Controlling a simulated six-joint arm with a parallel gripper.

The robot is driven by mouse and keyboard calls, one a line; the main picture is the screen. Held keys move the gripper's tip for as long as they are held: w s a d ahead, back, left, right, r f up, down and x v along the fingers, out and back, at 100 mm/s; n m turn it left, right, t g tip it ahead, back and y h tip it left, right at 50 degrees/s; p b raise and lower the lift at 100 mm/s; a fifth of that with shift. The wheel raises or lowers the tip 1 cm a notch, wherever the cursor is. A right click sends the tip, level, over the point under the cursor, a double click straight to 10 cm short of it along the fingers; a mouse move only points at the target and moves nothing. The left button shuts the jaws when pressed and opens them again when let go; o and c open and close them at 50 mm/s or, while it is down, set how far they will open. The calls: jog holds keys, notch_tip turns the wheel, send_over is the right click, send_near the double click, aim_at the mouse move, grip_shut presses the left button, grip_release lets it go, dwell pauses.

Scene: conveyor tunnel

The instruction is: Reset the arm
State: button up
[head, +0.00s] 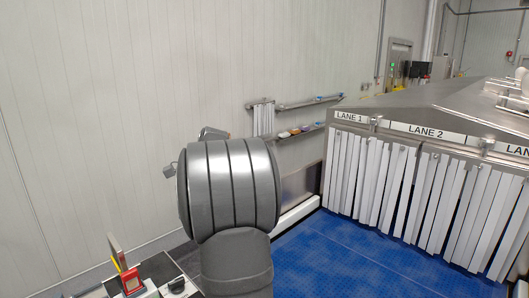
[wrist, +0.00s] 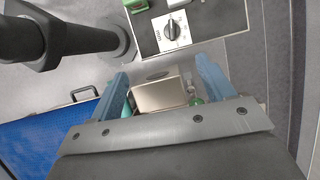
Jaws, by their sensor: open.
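My gripper (wrist: 161,72) shows in the wrist view with its two blue fingers spread apart. A brownish metallic box-like thing (wrist: 158,95) shows between the fingers, with a small green item (wrist: 197,100) beside it. I cannot tell how far below the fingers these lie. In the head view, my grey arm link fills the lower middle and my fingers cannot be made out.
A control panel with a rotary knob (wrist: 172,32) lies just beyond the fingertips. A red item (head: 131,282) stands at lower left. The blue belt (head: 345,262) runs to a steel tunnel (head: 430,108) with white strip curtains (head: 370,175). Wall shelves (head: 310,103) hang behind.

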jog(key=w+d+r+n, duration=0.1)
jog(key=w+d+r, duration=0.1)
jog(key=d+r, duration=0.95)
jog(key=s+d+f, duration=0.2)
jog(key=s+d, duration=0.1)
jog(key=d, duration=0.6)
jog(key=s+d+f, duration=0.3)
jog(key=d, duration=0.7)
jog(key=shift+d+f, duration=0.2)
jog(key=shift+f, duration=0.1)
jog(key=shift+s, duration=0.1)
jog(key=w+a+r, duration=0.2)
jog(key=w+a, duration=0.1)
jog(key=a, duration=0.7)
jog(key=w+a+r, duration=0.2)
jog(key=w+a, duration=0.1)
jog(key=a, duration=0.7)
jog(key=shift+w+a+r, duration=0.15)
jog(key=shift+r, duration=0.2)
